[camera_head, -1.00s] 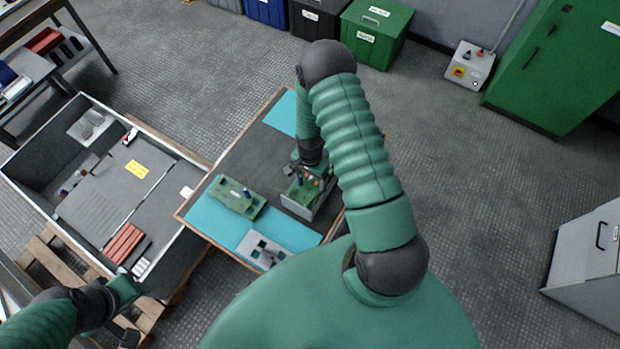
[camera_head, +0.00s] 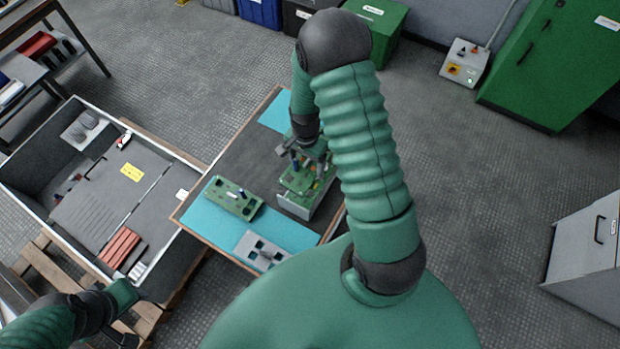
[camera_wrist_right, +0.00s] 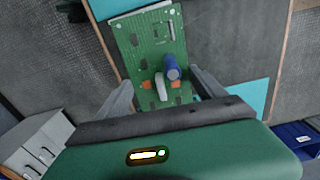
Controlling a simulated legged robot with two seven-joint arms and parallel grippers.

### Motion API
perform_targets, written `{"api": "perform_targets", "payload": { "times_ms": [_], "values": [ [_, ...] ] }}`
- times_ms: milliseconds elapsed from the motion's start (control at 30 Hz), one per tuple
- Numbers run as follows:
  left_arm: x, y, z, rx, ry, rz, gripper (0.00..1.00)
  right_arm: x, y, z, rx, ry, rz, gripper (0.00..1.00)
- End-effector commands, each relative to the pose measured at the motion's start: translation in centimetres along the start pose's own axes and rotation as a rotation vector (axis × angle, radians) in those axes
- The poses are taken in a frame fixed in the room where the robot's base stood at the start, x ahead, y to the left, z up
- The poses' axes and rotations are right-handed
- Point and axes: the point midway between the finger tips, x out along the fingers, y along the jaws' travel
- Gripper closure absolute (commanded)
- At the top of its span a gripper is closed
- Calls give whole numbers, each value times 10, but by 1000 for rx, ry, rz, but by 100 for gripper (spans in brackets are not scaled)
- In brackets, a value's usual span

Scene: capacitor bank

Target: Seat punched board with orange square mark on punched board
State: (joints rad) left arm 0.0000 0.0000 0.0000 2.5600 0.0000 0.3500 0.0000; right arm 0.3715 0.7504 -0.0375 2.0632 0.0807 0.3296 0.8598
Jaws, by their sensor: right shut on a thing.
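A green punched board with orange square marks (camera_wrist_right: 147,66) shows in the right wrist view between my gripper's fingers, with a blue post and a pale upright part on it. My right gripper (camera_wrist_right: 163,84) is shut on this board. In the head view my right gripper (camera_head: 305,152) is over a grey box-like holder (camera_head: 296,208) with green board in it. Whether the held board touches what is below cannot be told.
A grey plate with dark square holes (camera_head: 262,250) lies on the teal mat (camera_head: 200,222) near the table's front edge. The dark table top (camera_head: 238,150) is clear behind it. A large grey open crate (camera_head: 180,250) stands left of the table.

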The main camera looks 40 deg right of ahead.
Motion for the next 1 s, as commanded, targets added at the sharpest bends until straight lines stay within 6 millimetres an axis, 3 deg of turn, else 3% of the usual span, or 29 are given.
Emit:
{"api": "perform_targets", "payload": {
  "times_ms": [467,1000],
  "values": [
    [6,0,1,0,0,0,64,8,1,-1,-3,0,0,76],
    [48,0,11,0,0,0,64,69,7,-6,-42,-1,1,76]
  ]
}}
